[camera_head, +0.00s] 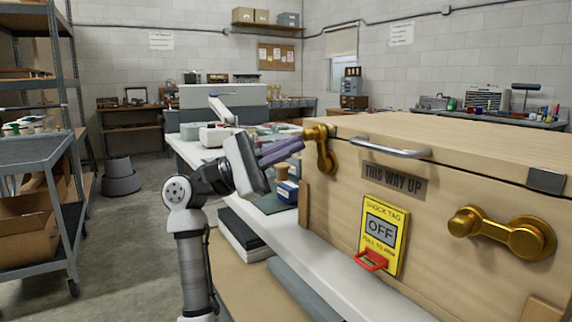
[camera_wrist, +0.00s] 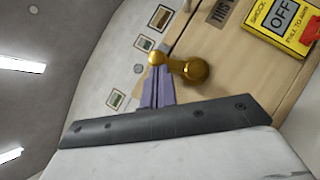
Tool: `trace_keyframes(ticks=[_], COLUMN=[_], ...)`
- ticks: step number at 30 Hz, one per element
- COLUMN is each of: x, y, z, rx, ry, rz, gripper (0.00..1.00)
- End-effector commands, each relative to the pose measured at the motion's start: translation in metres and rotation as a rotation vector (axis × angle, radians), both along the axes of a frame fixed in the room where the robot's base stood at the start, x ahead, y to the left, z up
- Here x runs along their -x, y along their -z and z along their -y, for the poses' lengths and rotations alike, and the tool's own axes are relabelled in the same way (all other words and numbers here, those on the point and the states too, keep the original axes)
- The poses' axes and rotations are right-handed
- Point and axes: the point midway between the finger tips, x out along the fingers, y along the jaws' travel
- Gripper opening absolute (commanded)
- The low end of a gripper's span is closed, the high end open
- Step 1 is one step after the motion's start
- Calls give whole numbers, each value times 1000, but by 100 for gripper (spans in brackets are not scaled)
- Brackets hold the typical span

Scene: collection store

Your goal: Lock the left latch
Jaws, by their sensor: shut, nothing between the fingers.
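The left latch (camera_head: 320,148) is a gold handle on the front of the wooden case (camera_head: 440,190), near its left end. In the head view its handle stands roughly upright. It also shows in the wrist view (camera_wrist: 185,68), just beyond my fingertips. The right latch (camera_head: 505,233) is gold too, its handle lying nearly level with the knob to the left. My gripper (camera_head: 298,146) has purple fingers, shut and empty, just left of the left latch; the wrist view shows the fingertips (camera_wrist: 158,82) close to it. Whether they touch I cannot tell.
A yellow shock tag (camera_head: 383,236) reading OFF, with a red pull tab, is on the case front between the latches. A metal carry handle (camera_head: 390,148) is above. A grey cart (camera_head: 45,190) is at left.

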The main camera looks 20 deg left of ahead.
Motion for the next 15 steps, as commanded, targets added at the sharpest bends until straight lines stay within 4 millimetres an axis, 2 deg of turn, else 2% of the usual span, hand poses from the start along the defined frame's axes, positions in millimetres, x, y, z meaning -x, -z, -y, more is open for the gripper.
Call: trace_keyframes(ticks=[7, 15], x=[3, 5], y=[-8, -10], z=[4, 7], rx=[-134, -132], ry=[0, 0], rz=[103, 101], gripper=[0, 0])
